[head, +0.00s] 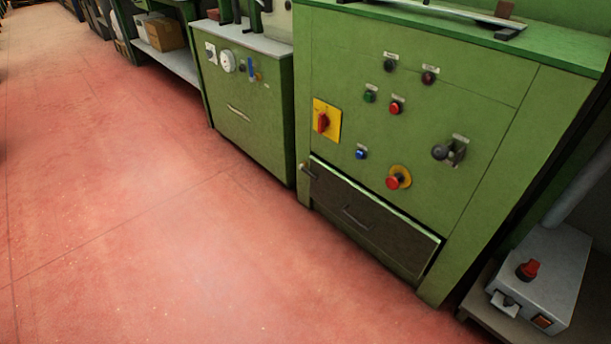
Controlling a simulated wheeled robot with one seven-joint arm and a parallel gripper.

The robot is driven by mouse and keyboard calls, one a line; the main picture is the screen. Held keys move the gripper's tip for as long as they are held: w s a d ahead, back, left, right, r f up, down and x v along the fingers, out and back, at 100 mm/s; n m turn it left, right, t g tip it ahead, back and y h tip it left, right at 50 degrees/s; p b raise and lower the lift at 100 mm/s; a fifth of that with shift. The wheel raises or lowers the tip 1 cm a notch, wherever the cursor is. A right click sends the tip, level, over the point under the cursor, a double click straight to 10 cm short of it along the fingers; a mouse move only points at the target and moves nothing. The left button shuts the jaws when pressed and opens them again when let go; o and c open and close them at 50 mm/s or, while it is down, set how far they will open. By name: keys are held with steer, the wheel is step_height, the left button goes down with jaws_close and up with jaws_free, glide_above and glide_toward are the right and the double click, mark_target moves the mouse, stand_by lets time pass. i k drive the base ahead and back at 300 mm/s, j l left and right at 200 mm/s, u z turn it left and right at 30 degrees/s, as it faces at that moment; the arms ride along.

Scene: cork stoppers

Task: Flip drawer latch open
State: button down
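A dark brown drawer (375,217) sits low in the front of the large green cabinet (480,105). Its front looks closed or nearly so, with a dark gap along its edges. A thin bar handle (355,219) is at its middle. A small latch (308,171) with a light knob-like end sits at the drawer's upper left corner, by the cabinet's left edge. It is too small to tell exactly how it is turned. My gripper is not in view.
Above the drawer are several buttons, a yellow-and-red rotary switch (327,121), a red emergency button (398,178) and a black-knobbed lever (449,152). A smaller green cabinet (246,100) stands left. A grey control box (542,278) is at lower right. The red floor (150,220) in front is clear.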

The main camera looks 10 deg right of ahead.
mark_target(300, 166)
steer(key=i+j+z, duration=0.25)
steer(key=i+j, duration=1.6)
